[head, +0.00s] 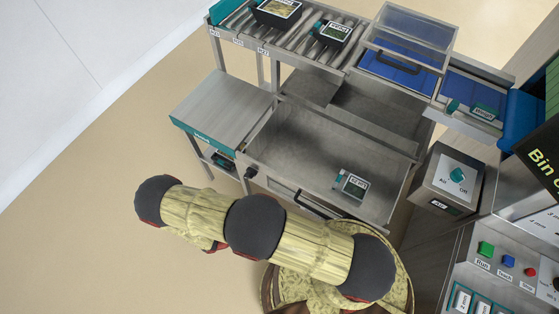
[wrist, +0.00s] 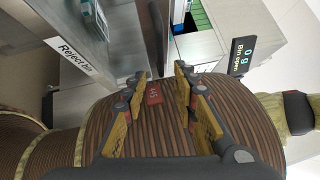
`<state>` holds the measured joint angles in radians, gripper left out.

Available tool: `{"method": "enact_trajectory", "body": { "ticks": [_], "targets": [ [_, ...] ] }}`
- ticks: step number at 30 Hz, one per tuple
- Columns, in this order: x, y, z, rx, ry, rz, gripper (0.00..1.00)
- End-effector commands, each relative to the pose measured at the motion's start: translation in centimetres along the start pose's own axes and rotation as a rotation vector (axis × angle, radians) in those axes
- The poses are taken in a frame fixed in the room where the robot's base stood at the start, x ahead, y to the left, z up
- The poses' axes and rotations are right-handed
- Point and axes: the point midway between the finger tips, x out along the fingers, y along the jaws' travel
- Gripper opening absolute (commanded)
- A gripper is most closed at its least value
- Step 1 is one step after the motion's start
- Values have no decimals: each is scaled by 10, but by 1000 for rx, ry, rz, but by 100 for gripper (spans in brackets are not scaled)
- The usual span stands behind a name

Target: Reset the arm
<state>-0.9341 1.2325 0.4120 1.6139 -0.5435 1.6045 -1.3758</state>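My arm (head: 255,225), yellow with dark joints, stretches across the lower middle of the head view, left of the control panel and in front of the steel drawer-like bin. I cannot make out my gripper in the head view. In the wrist view my gripper (wrist: 161,76) has its two yellow-and-dark fingers spread apart with nothing held between them. Behind the fingers is a brown ribbed body with a small red label, which looks like part of my own body. The wall labelled Reject bin (wrist: 75,55) is close by at upper left.
The reject bin (head: 300,150) holds one labelled pack (head: 352,186). Rollers above carry a dark tray (head: 278,12) and another pack (head: 333,33). A switch box (head: 455,176) and a button panel (head: 505,262) stand at right. A display (wrist: 241,58) reads Bin open. The floor at left is clear.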

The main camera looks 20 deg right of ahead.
Motion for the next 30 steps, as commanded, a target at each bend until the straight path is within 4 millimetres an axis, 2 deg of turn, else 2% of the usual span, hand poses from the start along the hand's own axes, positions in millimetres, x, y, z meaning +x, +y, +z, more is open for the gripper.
{"method": "enact_trajectory", "body": {
  "ticks": [8,13,19,24,30],
  "targets": [
    [0,0,0,12,0,0,29],
    [0,9,-3,142,15,31,29],
    [15,20,-33,372,102,66,29],
    [8,5,-44,590,230,127,29],
    [-8,-20,-40,798,412,186,29]
  ]
}}
